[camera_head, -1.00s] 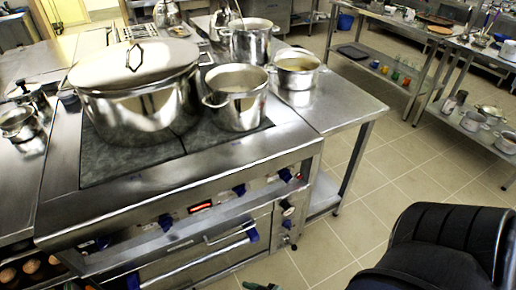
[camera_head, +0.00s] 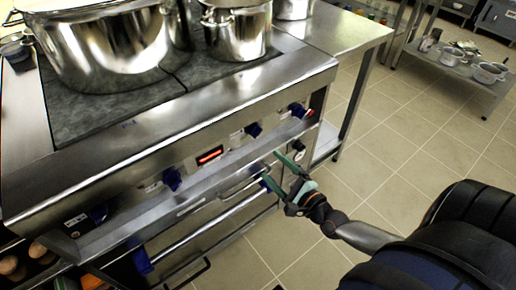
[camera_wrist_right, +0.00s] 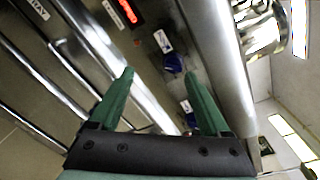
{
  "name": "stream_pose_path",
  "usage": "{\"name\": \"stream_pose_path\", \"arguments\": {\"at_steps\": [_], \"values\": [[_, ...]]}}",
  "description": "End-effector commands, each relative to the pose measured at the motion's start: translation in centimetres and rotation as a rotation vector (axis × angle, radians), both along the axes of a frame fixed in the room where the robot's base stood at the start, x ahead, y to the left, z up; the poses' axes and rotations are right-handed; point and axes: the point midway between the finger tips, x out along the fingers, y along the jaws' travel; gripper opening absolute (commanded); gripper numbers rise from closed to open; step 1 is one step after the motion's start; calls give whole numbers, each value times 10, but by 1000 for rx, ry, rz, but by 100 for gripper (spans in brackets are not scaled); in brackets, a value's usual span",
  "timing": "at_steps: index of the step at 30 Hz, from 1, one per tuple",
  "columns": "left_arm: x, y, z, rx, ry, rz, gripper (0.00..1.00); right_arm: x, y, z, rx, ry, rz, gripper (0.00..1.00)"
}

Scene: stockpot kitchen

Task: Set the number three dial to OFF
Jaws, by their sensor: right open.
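The stove front (camera_head: 225,145) carries a row of blue dials; their numbers are too small to read. Counting from the left, the third dial (camera_head: 253,130) is just right of the red lit display (camera_head: 210,155). The fourth dial (camera_head: 297,110) is near the right corner. My right gripper (camera_head: 271,166) is open and empty in front of the stove, below and apart from these two dials. In the right wrist view, one blue dial (camera_wrist_right: 172,62) shows beyond the fingertips, and another (camera_wrist_right: 188,105) shows near the right finger. My left gripper is out of view.
Two more blue dials, (camera_head: 172,179) and (camera_head: 97,213), are further left. An oven door handle (camera_head: 215,208) runs below the panel. A large stockpot (camera_head: 105,50) and a smaller pot (camera_head: 237,30) stand on the cooktop. Tiled floor (camera_head: 400,130) is open to the right.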

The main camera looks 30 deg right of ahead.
Motion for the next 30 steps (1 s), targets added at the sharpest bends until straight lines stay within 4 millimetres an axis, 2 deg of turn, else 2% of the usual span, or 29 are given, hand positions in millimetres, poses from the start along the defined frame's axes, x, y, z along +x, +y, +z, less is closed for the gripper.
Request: {"name": "stream_pose_path", "arguments": {"at_steps": [1, 3, 7, 13, 24, 30], "values": [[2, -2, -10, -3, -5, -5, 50, 5, -12, -7, 84, -17, -30, 80], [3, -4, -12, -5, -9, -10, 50, 9, -23, -6, 179, -33, -62, 80], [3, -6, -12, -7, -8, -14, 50, 14, -34, -3, 266, -50, -92, 80], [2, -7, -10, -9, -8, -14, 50, 33, -35, -1, 281, -54, -96, 80], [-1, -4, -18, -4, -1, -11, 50, 96, -35, -2, 278, -52, -94, 80], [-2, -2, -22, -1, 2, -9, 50, 123, -35, -2, 276, -51, -93, 80]]}}
